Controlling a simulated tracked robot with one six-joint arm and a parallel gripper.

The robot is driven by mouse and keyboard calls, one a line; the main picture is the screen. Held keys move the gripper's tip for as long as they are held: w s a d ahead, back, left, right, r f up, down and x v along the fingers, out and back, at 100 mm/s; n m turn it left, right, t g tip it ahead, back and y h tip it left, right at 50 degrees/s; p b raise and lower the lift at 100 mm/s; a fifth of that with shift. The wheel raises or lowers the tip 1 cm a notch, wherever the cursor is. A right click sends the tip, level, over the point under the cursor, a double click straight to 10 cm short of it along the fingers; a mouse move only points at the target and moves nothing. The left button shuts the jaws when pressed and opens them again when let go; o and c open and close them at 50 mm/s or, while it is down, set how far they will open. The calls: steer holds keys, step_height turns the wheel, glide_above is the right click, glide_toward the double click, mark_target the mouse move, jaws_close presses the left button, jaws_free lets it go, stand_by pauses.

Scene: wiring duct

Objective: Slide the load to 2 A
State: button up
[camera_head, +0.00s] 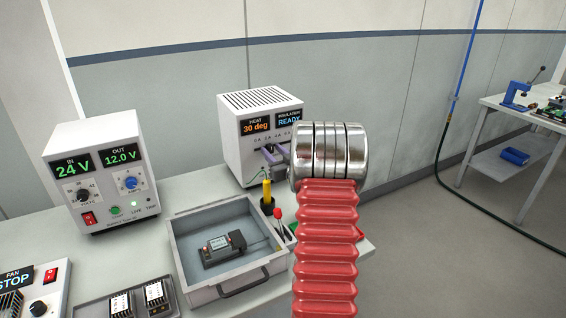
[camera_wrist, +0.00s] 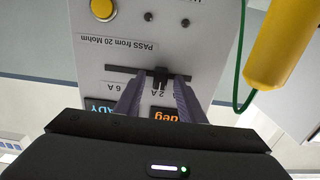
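The slider knob (camera_wrist: 160,74) is a small dark piece in a dark horizontal slot on the white tester box (camera_head: 262,110). In the wrist view, which is upside down, the knob stands close to the 2 A label; the 6 A label is farther left. My gripper (camera_wrist: 159,82) has its two grey fingers apart, one on each side of the knob. I see narrow gaps beside the knob. In the head view my gripper (camera_head: 269,153) is at the box's front, and my arm hides part of it. The displays read 30 deg and READY.
A yellow-handled probe (camera_head: 267,195) stands before the box, with a green wire; it is close to my gripper in the wrist view. A grey tray (camera_head: 188,258) holds a dark device. A power supply (camera_head: 100,172) stands left. A yellow button (camera_wrist: 103,9) is on the box.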

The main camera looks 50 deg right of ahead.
steer(key=v, duration=1.3)
steer(key=shift+s, duration=0.1)
steer(key=w+a+r+g, duration=0.2)
steer(key=a+r+g, duration=0.15)
steer(key=a, duration=0.65)
steer(key=w+a+r+g, duration=0.2)
steer(key=a+r, duration=0.2)
steer(key=a, duration=0.7)
steer(key=s+a+f+n+g+y, duration=0.1)
steer(key=s+a+n+g+y, duration=0.1)
steer(key=s+a, duration=0.8)
steer(key=s+a+f+n+g+y, duration=0.1)
steer(key=s+a+n+g+y, duration=0.1)
steer(key=s+a, duration=0.9)
steer(key=a+g+y, duration=0.1)
steer(key=a+y, duration=0.1)
steer(key=a, duration=0.4)
steer(key=shift+f+g, duration=0.35)
steer(key=shift+f, duration=0.05)
steer(key=shift+a, duration=0.1)
